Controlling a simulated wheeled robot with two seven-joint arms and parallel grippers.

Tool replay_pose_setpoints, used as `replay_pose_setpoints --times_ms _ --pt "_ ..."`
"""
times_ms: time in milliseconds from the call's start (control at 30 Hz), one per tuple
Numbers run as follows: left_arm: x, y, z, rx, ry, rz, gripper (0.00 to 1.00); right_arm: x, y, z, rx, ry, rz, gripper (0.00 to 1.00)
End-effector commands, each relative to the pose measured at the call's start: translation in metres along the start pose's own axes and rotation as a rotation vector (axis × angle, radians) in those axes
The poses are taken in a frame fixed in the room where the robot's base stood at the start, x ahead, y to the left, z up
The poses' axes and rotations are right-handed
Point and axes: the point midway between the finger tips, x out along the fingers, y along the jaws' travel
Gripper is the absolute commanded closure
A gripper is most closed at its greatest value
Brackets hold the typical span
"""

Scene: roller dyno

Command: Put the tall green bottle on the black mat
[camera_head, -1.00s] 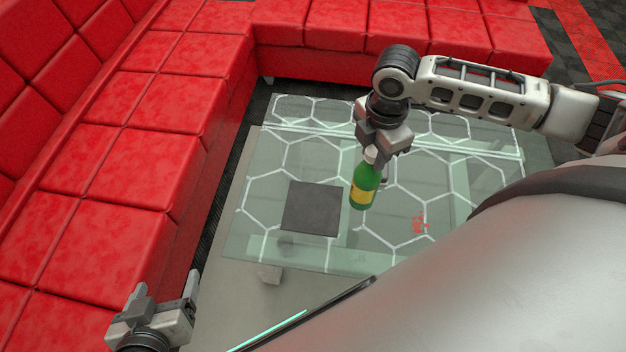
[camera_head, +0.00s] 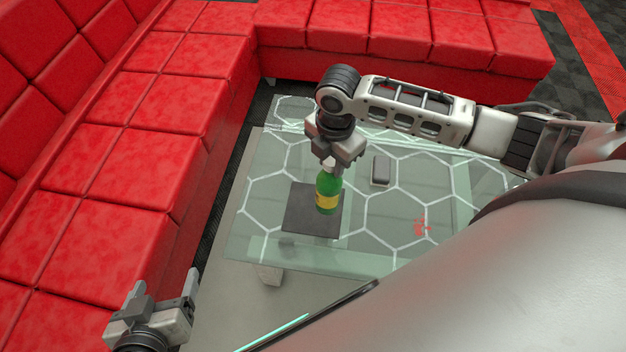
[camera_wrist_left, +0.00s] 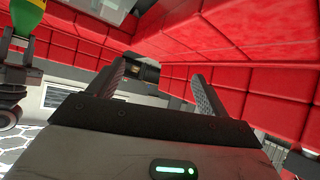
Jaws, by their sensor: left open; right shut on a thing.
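The green bottle (camera_head: 327,190) has a yellow label and hangs upright from my right gripper (camera_head: 332,164), which is shut on its neck. In the head view it overlaps the right part of the black mat (camera_head: 303,212), a dark square on the glass table. I cannot tell whether its base touches the mat. A piece of green and yellow, likely the bottle (camera_wrist_left: 22,18), shows at the top left of the left wrist view. My left gripper (camera_head: 165,291) is open and empty at the lower left, away from the table; its fingers also show in the left wrist view (camera_wrist_left: 158,88).
The glass table (camera_head: 400,255) has a white hexagon pattern and a red mark. A small grey block (camera_head: 381,171) lies on it, right of the bottle. A red sofa (camera_head: 140,160) borders the left and back. The table's front is clear.

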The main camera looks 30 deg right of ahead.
Motion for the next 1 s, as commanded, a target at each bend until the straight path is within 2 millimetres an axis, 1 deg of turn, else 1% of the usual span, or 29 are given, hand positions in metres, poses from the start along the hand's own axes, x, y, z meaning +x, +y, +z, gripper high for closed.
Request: replay_pose_setpoints --times_ms 33,100,200,300,467,600,667,767,1000 --pt "0.001 0.0 0.001 -0.001 0.003 0.001 0.22 0.011 0.005 -0.006 0.0 0.0 -0.003 1.0" --pt "0.002 0.0 0.001 -0.004 0.007 0.002 0.22 0.021 0.011 -0.011 0.001 0.001 -0.002 1.0" --pt "0.003 0.0 0.001 -0.007 0.009 0.004 0.22 0.033 0.018 -0.018 -0.001 -0.001 -0.003 1.0" --pt "0.003 0.001 0.002 -0.01 0.009 0.006 0.22 0.041 0.023 -0.022 0.0 -0.002 -0.001 1.0" --pt "0.004 0.001 0.005 -0.014 0.006 0.007 0.22 0.049 0.028 -0.028 0.0 -0.001 -0.001 1.0" --pt "0.005 0.001 0.007 -0.021 0.007 0.01 0.22 0.069 0.028 -0.028 0.001 -0.002 -0.004 1.0" --pt "0.005 0.002 0.008 -0.024 0.009 0.01 0.22 0.076 0.028 -0.027 0.0 -0.003 -0.003 1.0" --pt "0.004 0.002 0.006 -0.027 0.013 0.011 0.22 0.08 0.028 -0.027 -0.001 -0.003 -0.002 1.0" --pt "0.003 0.002 0.002 -0.027 0.019 0.011 0.22 0.08 0.028 -0.027 -0.001 -0.003 -0.001 1.0"
